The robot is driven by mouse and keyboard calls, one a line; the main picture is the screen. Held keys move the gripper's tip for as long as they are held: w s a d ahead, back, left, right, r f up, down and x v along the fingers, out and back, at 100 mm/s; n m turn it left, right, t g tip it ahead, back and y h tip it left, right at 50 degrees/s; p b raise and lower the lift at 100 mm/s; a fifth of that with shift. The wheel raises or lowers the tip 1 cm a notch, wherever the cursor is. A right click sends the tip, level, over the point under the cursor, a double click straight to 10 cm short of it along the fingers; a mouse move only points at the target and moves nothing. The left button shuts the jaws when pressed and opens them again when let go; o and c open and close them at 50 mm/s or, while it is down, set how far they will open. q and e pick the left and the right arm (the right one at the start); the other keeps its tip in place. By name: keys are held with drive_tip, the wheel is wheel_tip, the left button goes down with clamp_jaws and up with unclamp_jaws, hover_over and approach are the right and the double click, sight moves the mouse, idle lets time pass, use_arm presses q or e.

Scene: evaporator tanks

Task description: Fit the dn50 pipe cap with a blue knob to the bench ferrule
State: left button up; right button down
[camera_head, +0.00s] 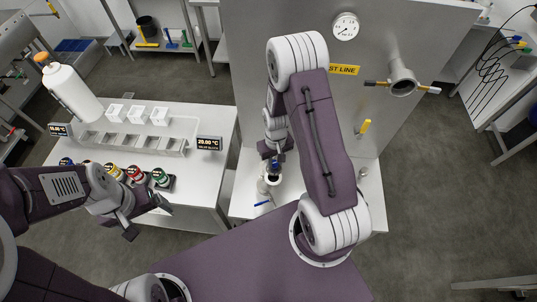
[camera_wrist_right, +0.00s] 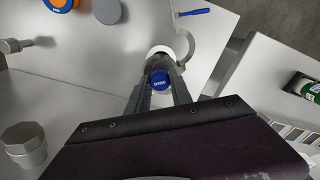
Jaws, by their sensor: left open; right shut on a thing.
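The blue knob (camera_wrist_right: 160,79) of the pipe cap is between the fingertips of my right gripper (camera_wrist_right: 161,92) in the right wrist view. The gripper is shut on it. The bench ferrule is seen as a pale round rim (camera_wrist_right: 160,51) just beyond the knob, with an open clamp ring (camera_wrist_right: 187,45) beside it. Whether the cap touches the ferrule cannot be told; the fingers hide its lower part. In the head view my right gripper (camera_head: 271,152) is above the pale pipe end (camera_head: 272,179). My left gripper (camera_head: 147,221) is open and empty near the left bench's front edge.
An orange-and-blue part (camera_wrist_right: 61,4) and a grey disc (camera_wrist_right: 107,11) are further left. A steel panel (camera_head: 300,20) rises behind.

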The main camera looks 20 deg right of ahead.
sight(274, 169)
drive_tip(key=shift+d, duration=0.15)
drive_tip(key=shift+w+a, duration=0.15)
drive_tip(key=shift+a, duration=0.2)
drive_tip(key=shift+f, duration=0.25)
wheel_tip(274, 169, down, 4)
drive_tip(key=b, duration=0.4)
drive_tip(key=shift+d+f, duration=0.15)
drive_tip(key=shift+f, duration=0.05)
drive_tip(key=shift+f+b, duration=0.5)
drive_tip(key=shift+f+b, duration=0.55)
drive_tip(key=shift+f, duration=0.25)
idle(0.3)
